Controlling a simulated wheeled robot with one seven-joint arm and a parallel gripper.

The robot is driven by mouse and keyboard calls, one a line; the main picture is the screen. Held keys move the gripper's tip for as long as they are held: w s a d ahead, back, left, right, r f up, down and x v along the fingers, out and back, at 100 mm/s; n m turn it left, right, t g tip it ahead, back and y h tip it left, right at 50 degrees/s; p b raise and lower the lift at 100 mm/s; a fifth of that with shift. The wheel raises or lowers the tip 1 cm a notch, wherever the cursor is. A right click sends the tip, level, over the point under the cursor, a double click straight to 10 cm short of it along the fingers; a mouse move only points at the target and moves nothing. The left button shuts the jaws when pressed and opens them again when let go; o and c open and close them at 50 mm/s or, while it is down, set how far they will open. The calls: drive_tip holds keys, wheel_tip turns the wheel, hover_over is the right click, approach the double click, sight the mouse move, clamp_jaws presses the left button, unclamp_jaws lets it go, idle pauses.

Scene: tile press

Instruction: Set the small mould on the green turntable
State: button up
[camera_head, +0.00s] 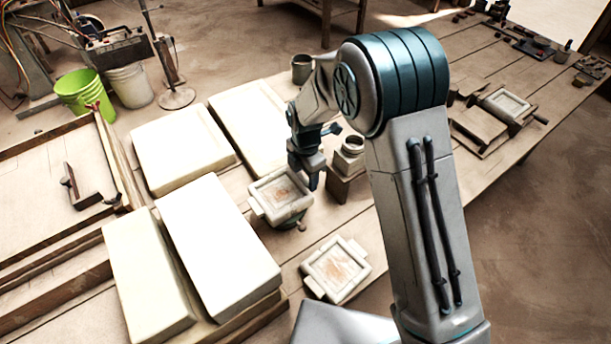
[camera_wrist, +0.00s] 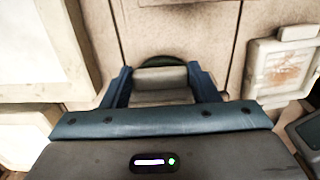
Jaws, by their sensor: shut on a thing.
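A pale, square mould with a brownish hollow, taken as the small mould (camera_head: 281,194), sits directly over the dark green turntable (camera_head: 291,223) in the head view. It mostly covers the turntable, and I cannot tell whether they touch. My gripper (camera_head: 306,176) is at the mould's far right side, pointing down. In the wrist view the fingers of my gripper (camera_wrist: 163,86) are closed on a pale block (camera_wrist: 160,78), which looks like the mould's handle. The rest of the mould is hidden there. A dark rounded edge shows just beyond the block.
A second pale mould (camera_head: 337,268) lies flat on the table (camera_head: 383,233) nearer the camera; it also shows at right in the wrist view (camera_wrist: 283,68). Large white slabs (camera_head: 218,243) stand at left.

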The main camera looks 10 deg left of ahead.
drive_tip(key=shift+f, duration=0.45)
drive_tip(key=shift+f, duration=0.15)
drive_tip(key=o, duration=1.5)
drive_tip(key=shift+c, duration=0.2)
wheel_tip(320, 180, up, 12)
drive_tip(key=shift+b, duration=0.4)
drive_tip(key=shift+d+r, duration=0.1)
drive_tip(key=shift+r, duration=0.1)
